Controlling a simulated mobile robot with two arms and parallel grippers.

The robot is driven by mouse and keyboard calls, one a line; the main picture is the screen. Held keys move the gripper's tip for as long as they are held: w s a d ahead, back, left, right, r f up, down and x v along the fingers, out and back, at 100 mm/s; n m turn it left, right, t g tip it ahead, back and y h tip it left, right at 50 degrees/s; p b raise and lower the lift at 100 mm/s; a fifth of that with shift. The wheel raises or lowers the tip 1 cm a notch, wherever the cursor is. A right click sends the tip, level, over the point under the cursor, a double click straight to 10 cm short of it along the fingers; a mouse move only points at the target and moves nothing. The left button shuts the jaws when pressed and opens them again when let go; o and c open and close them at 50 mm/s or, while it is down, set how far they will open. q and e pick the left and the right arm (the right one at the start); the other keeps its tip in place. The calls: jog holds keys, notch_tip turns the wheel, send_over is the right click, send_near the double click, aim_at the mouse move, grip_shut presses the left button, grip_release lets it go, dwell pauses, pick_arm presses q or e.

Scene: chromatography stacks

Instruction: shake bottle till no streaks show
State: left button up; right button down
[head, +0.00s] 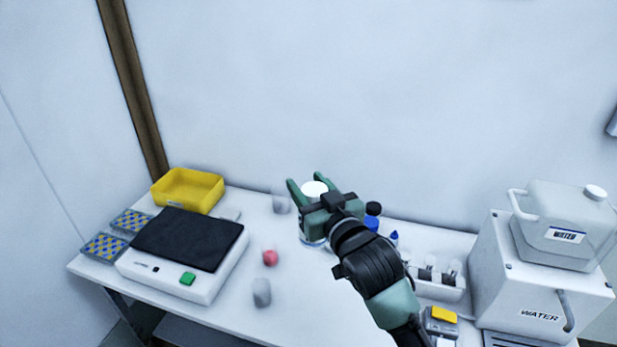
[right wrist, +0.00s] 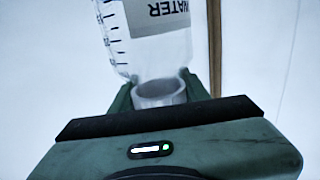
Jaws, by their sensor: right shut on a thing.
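My right gripper (head: 306,186) is shut on the neck of a clear bottle with a white cap (head: 314,188). The bottle is over the back middle of the table, mostly hidden behind the gripper. I cannot tell whether its base touches the table. In the right wrist view, the clear bottle (right wrist: 150,50) has a graduated scale and a grey label reading WATER, which appears inverted. Its neck is between the green fingers of my right gripper (right wrist: 160,95). The visible part looks clear, and I make out no streaks. My left gripper is out of view.
A black-topped device (head: 188,238) and yellow bin (head: 188,190) stand left. A pink object (head: 270,258) and grey cylinder (head: 262,292) are in front. A dark-capped bottle (head: 373,210) and vial rack (head: 440,288) stand right, beside a white WATER unit (head: 540,285) with a jug (head: 565,225).

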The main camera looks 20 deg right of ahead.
jog(key=shift+t, duration=0.3)
notch_tip(320, 180, up, 6)
jog(key=shift+s+d+r, duration=0.15)
jog(key=shift+r, duration=0.05)
jog(key=shift+f, duration=0.25)
notch_tip(320, 180, down, 7)
notch_tip(320, 180, up, 8)
jog(key=shift+r, duration=0.1)
notch_tip(320, 180, down, 8)
jog(key=shift+f, duration=0.25)
notch_tip(320, 180, up, 8)
jog(key=shift+f, duration=0.35)
notch_tip(320, 180, down, 7)
jog(key=shift+r, duration=0.25)
